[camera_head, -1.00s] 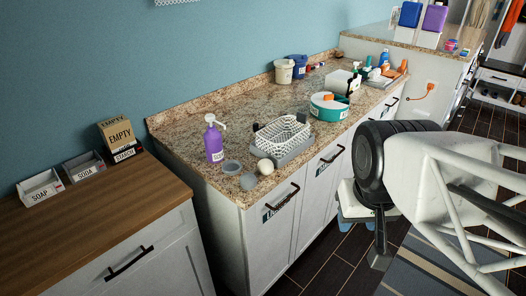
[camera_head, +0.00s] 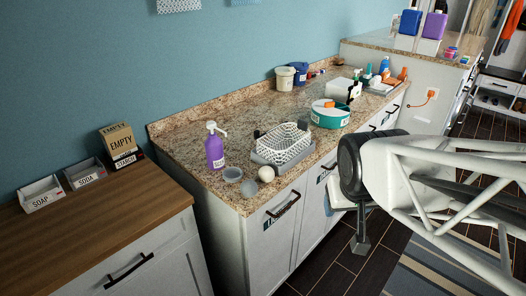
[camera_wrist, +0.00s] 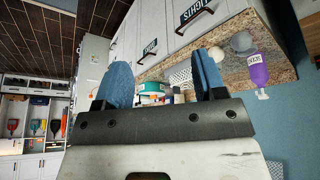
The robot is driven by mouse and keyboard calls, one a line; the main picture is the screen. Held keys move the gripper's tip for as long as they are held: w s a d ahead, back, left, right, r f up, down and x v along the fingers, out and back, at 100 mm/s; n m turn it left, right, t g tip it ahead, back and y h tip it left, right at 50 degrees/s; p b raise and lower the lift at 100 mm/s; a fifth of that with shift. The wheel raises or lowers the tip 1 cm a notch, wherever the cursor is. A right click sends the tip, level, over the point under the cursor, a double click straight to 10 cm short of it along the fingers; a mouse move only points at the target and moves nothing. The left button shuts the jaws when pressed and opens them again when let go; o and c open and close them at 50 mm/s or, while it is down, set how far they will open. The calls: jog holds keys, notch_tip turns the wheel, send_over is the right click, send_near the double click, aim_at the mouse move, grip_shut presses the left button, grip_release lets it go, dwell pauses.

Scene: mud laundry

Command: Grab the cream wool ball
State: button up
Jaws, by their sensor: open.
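The cream wool ball (camera_head: 266,173) rests on the granite counter near its front edge, right of two small grey round pieces and in front of the grey-based white wire basket. My gripper (camera_head: 334,194) is off the front of the counter, right of the ball and apart from it, partly hidden by my own wrist. In the wrist view my gripper (camera_wrist: 163,82) shows two blue fingers spread wide with nothing held between them.
A purple bottle (camera_head: 214,146) stands behind the grey pieces. The wire basket (camera_head: 283,141) and a teal tub (camera_head: 330,114) stand along the counter. Cabinet handles (camera_head: 283,204) stick out below the edge. The floor before the cabinets is free.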

jog(key=w+f+t, duration=0.2)
jog(key=w+f, duration=0.1)
jog(key=w, duration=0.5)
jog(key=n+t+y, duration=0.5)
jog(key=t+y, duration=0.1)
jog(key=t, duration=0.1)
send_near(269, 173)
jog(key=w+a, duration=0.1)
jog(key=w, duration=0.2)
jog(key=shift+w+f, duration=0.1)
jog(key=shift+f, duration=0.3)
jog(key=shift+w, duration=0.1)
jog(key=shift+w+a+f+m, duration=0.15)
jog(key=shift+w+a+f, duration=0.1)
jog(key=shift+w, duration=0.25)
jog(key=shift+w+a+f+m, duration=0.15)
jog(key=shift+w+a, duration=0.1)
jog(key=shift+w, duration=0.3)
jog(key=shift+w, duration=0.1)
jog(key=shift+x, duration=2.55)
jog(key=shift+a, duration=0.1)
